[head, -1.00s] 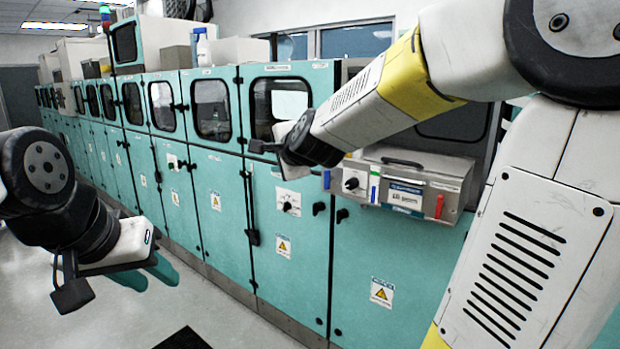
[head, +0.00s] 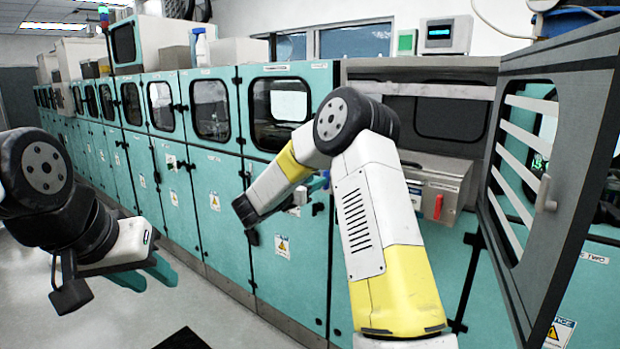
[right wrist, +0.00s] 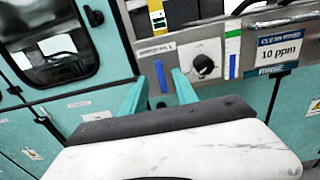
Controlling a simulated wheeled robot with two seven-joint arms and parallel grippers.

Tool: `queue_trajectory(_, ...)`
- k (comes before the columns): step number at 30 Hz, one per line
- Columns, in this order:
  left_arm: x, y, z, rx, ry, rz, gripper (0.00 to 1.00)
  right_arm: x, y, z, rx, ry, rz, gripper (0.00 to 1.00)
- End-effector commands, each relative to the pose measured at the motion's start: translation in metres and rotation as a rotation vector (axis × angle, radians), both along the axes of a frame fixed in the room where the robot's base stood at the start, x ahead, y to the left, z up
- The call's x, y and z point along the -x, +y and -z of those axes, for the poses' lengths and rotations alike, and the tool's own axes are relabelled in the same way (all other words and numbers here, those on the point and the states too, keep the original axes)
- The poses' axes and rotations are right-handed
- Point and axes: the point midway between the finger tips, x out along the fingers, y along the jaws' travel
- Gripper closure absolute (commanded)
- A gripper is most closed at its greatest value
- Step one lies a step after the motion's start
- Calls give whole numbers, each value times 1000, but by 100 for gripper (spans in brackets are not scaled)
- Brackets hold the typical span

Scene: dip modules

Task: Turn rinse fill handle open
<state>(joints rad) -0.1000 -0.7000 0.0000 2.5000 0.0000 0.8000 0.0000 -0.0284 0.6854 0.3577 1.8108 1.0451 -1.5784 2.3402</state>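A black knob (right wrist: 203,66) on a white plate sits on the grey panel in the right wrist view, left of a label (right wrist: 280,52) reading "10 ppm" and "RINSE". The knob appears just right of the right fingertip; contact is not visible. In the head view my right arm hides the knob, and only part of the right gripper (head: 318,183) shows. My left gripper (head: 148,275) is open and empty above the floor at left.
A metal box (head: 440,183) with a red handle (head: 438,207) projects from the panel. A louvred door (head: 540,180) stands open at right. Teal cabinets (head: 215,190) line the left. A blue bar (right wrist: 160,76) shows between my right fingers.

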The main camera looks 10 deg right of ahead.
Motion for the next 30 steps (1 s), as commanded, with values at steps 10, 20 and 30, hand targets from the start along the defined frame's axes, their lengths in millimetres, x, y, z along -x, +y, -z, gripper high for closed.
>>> queue_trajectory(10, 0, 0, 0, 0, 0, 0, 64, -32, -37, 0, 0, 0, -1, 65)
queue_trajectory(20, 0, 0, 0, 0, 0, 0, 64, -35, -41, -1, 2, 1, -3, 65)
queue_trajectory(30, 0, 0, 0, 0, 0, 0, 64, -35, -41, -1, 2, 1, -3, 100)
